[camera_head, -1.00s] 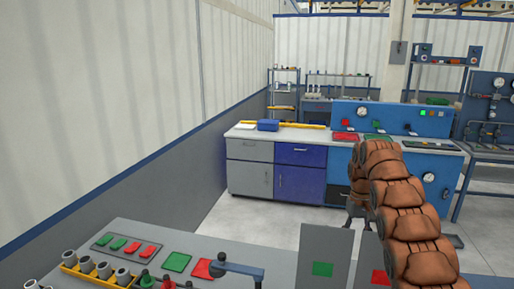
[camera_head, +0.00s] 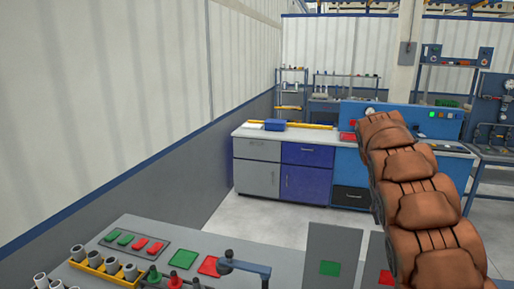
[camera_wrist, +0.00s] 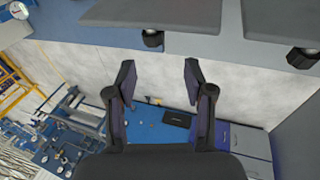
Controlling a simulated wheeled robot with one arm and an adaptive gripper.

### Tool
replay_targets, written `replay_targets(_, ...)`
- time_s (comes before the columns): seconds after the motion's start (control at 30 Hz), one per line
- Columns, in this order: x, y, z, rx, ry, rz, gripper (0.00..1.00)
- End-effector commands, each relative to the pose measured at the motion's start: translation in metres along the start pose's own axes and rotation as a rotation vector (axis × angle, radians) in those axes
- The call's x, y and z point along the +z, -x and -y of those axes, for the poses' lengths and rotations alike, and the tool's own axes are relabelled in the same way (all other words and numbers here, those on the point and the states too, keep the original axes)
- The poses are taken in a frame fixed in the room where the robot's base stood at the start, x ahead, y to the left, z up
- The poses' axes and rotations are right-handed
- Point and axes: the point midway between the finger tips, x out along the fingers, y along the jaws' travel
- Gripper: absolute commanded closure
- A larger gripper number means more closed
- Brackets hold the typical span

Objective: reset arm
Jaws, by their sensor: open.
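My arm, in brown padded covers, rises at the right of the head view and hides part of the blue bench behind it. My gripper itself is hidden in the head view. In the wrist view my gripper (camera_wrist: 158,80) is open, its two dark fingers apart with nothing between them. Beyond the fingers lie pale floor and, further off, the blue cabinet fronts (camera_wrist: 150,125). Several grey pipes (camera_head: 112,265) stand in a yellow holder (camera_head: 98,272) on the near table at the lower left of the head view.
The near grey table (camera_head: 215,240) also bears a green pad (camera_head: 184,259), a red pad (camera_head: 209,266) and a dark lever-like fixture (camera_head: 240,266). Upright grey panels (camera_head: 333,245) stand at its right. A workbench (camera_head: 258,165) stands behind, with open floor before it.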

Motion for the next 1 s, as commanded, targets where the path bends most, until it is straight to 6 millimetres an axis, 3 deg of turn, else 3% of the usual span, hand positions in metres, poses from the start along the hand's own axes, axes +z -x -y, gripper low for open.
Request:
replay_targets(0.6,0.109,0.038,0.001,0.039,-0.02,0.014,0.47)
replay_targets(1.0,0.199,0.039,0.012,-0.018,0.009,0.052,0.47)
